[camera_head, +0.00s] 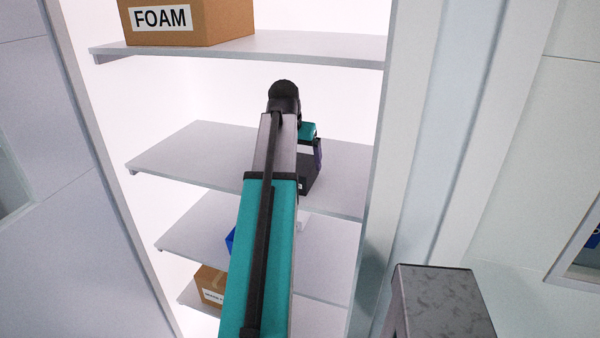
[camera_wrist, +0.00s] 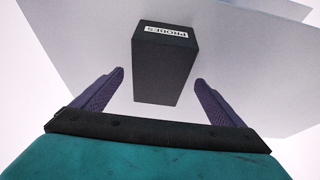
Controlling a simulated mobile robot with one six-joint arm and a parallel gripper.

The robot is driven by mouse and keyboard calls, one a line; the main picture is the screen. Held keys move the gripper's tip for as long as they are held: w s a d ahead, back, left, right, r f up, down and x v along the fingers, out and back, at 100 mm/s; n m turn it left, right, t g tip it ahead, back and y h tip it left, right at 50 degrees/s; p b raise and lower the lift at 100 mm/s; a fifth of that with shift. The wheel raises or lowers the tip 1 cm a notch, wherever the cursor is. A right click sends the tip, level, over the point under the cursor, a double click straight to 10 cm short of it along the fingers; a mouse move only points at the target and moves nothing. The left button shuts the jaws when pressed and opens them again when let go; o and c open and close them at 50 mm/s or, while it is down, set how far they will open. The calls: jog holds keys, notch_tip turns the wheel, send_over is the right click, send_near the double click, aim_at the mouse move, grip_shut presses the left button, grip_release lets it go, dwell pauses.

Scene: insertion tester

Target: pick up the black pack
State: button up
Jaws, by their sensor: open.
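The black pack (camera_wrist: 162,70) is a dark box with a white label that reads upside down as "PROBES" in the wrist view. It rests on a pale shelf (camera_wrist: 85,35). In the head view a dark part of the pack (camera_head: 308,187) shows on the middle shelf (camera_head: 345,190), partly hidden by my arm. My gripper (camera_wrist: 159,77) is open, with one purple finger on each side of the pack's near part and gaps between. It also shows in the head view (camera_head: 317,158), mostly hidden.
A cardboard box labelled FOAM (camera_head: 190,22) stands on the upper shelf (camera_head: 330,48). A blue item (camera_head: 231,239) and a cardboard box (camera_head: 211,285) are on lower shelves. Cabinet side walls (camera_head: 410,120) flank the opening. The middle shelf's left part is clear.

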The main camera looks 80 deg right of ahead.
aim_at(300, 164)
jog(key=shift+p+x, duration=0.9)
jog(key=shift+x, duration=0.15)
jog(key=shift+p+x, duration=0.5)
jog(key=shift+x, duration=0.9)
jog(key=shift+s, duration=0.15)
jog(key=shift+c, duration=0.4)
jog(key=c, duration=1.2)
jog(key=shift+o, duration=0.2)
jog(key=shift+r, duration=0.25)
